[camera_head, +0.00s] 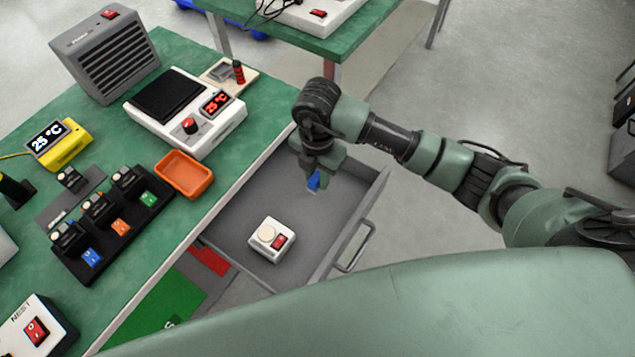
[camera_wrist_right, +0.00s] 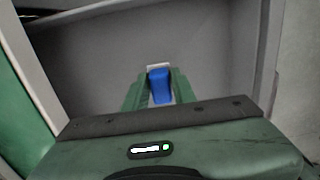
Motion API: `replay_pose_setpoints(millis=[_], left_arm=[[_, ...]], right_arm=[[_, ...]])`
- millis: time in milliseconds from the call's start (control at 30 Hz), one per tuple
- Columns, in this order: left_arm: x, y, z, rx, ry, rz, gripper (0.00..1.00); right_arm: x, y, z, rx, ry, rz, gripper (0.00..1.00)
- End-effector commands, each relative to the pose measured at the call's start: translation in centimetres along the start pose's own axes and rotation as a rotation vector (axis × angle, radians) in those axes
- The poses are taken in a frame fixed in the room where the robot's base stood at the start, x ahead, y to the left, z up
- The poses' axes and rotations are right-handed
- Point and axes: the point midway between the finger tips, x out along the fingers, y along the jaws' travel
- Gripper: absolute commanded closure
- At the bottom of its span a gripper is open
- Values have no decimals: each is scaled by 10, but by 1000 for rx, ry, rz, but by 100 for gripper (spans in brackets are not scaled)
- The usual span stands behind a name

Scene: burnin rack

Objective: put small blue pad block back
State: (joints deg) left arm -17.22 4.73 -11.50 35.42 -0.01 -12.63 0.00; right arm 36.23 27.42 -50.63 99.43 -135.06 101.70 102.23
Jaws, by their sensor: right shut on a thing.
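The small blue pad block (camera_head: 314,181) is held between the fingers of my right gripper (camera_head: 318,172), inside the open grey drawer (camera_head: 235,222). In the right wrist view the blue block (camera_wrist_right: 160,86) sits between the two green fingertips (camera_wrist_right: 160,92), with a light edge at its far end. The gripper is shut on it. I cannot tell whether the block touches the drawer floor. My left gripper is not in view.
A white box with a red switch (camera_head: 271,240) stands in the drawer. On the green table are an orange tray (camera_head: 184,174), a black rack with coloured blocks (camera_head: 122,240), a white hot plate (camera_head: 214,133), a yellow thermometer (camera_head: 60,145) and a grey heater (camera_head: 105,53).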

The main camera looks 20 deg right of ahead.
Motion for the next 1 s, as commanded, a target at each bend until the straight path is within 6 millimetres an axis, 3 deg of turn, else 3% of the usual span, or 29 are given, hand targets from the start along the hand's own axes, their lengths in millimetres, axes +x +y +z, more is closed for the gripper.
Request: replay_pose_setpoints(millis=[233, 600, 633, 700, 1000], left_arm=[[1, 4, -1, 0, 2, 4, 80], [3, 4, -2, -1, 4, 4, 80], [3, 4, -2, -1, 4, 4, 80], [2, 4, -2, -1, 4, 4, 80], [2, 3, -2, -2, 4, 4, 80]], right_arm=[[36, -1, -1, 0, 2, -4, 100], [41, -1, -1, -1, 1, -2, 100], [41, -1, -1, -1, 1, -2, 71], [40, -1, 0, 0, 1, -1, 52], [40, -1, 0, 0, 1, -2, 52]])
